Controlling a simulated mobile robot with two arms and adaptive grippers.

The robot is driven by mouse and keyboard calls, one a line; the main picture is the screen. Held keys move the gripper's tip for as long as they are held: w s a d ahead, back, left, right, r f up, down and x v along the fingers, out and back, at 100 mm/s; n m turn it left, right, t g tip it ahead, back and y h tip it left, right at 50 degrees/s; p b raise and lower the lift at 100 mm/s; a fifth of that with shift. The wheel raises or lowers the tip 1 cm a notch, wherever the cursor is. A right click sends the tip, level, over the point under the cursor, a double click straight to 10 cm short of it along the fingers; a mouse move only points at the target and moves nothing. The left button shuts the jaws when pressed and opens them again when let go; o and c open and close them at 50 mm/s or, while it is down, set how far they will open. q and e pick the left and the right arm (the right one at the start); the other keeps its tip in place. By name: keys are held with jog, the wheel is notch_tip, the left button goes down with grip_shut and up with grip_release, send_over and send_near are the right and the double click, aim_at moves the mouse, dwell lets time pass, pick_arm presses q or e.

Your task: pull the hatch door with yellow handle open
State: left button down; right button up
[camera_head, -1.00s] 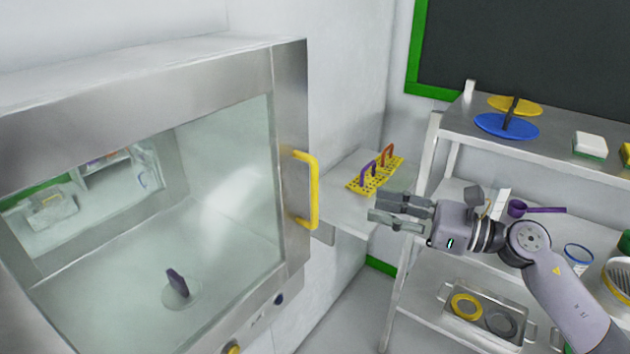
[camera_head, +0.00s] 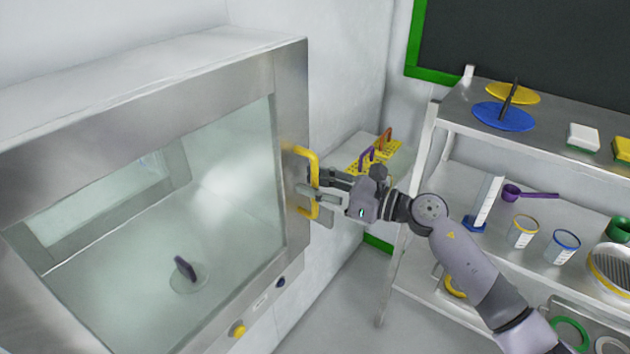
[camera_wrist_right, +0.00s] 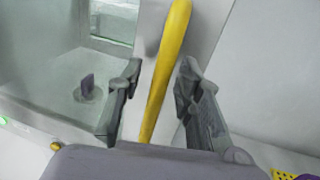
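The hatch door (camera_head: 290,130) is a steel-framed door with a large window, and it looks closed. Its yellow handle (camera_head: 314,160) is a vertical bar on the door's right side. My right gripper (camera_head: 312,191) is at the lower half of the handle, coming from the right. In the right wrist view, the yellow handle (camera_wrist_right: 167,75) runs between the two open fingers of my right gripper (camera_wrist_right: 158,85), with gaps to both sides. My left gripper is not in view.
A purple-handled object (camera_head: 185,268) stands behind the window. A yellow knob (camera_head: 237,330) and dark button (camera_head: 281,282) sit below the door. A shelf rack (camera_head: 436,150) with cups and discs stands at right. A yellow perforated rack (camera_head: 385,152) lies on a ledge behind my gripper.

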grip_shut()
dwell(0.8)
